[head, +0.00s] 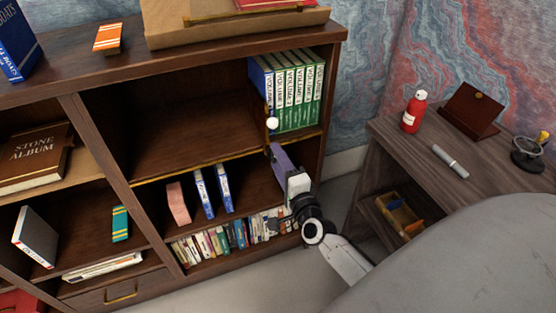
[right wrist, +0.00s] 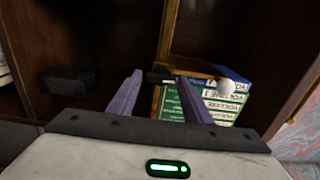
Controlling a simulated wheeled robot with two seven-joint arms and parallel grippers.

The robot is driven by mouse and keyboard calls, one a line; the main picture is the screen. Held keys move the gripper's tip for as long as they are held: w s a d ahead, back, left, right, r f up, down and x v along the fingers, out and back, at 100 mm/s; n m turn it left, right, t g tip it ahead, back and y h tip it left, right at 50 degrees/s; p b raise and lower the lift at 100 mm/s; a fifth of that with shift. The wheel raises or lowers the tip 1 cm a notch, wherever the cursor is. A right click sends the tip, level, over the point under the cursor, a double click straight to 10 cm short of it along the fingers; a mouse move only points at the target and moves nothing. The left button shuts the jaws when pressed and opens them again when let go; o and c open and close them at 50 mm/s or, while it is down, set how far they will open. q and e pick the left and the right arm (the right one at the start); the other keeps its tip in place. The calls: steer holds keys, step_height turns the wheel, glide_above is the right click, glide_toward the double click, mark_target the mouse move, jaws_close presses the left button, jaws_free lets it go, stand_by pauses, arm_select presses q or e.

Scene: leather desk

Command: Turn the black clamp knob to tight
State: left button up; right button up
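My right gripper (head: 276,155) has purple fingers and reaches up from the lower right, in front of the bookcase's right part. In the right wrist view its two fingers (right wrist: 158,80) stand apart with a gap between them. A small black piece (right wrist: 161,76), likely the clamp knob, shows between and beyond the fingertips, at the shelf edge; I cannot tell whether they touch it. A white ball (right wrist: 228,88) is to its right, and shows in the head view (head: 272,123) just above my fingers. The knob is not clear in the head view. My left gripper is out of view.
Green and white volumes (head: 300,90) and a blue one stand behind the white ball. The bookcase (head: 190,155) has an empty middle shelf. A side desk (head: 455,165) at right holds a red bottle (head: 413,112) and a grey marker (head: 450,160).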

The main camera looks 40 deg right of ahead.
steer(key=shift+o, duration=0.7)
steer(key=v, duration=1)
steer(key=shift+s+a, duration=0.1)
steer(key=shift+a, duration=0.1)
steer(key=s+a+f+n+g+y, duration=0.2)
steer(key=s+a+f+n+y, duration=0.15)
steer(key=a+n, duration=0.3)
steer(key=s+a+f+n+g+y, duration=0.2)
steer(key=s+a+f+n+y, duration=0.15)
steer(key=a+n, duration=0.3)
steer(key=s+a+f+n+g, duration=0.4)
steer(key=s+f+n, duration=0.3)
steer(key=s+n, duration=0.2)
steer(key=shift+n+g, duration=0.3)
steer(key=shift+g, duration=0.1)
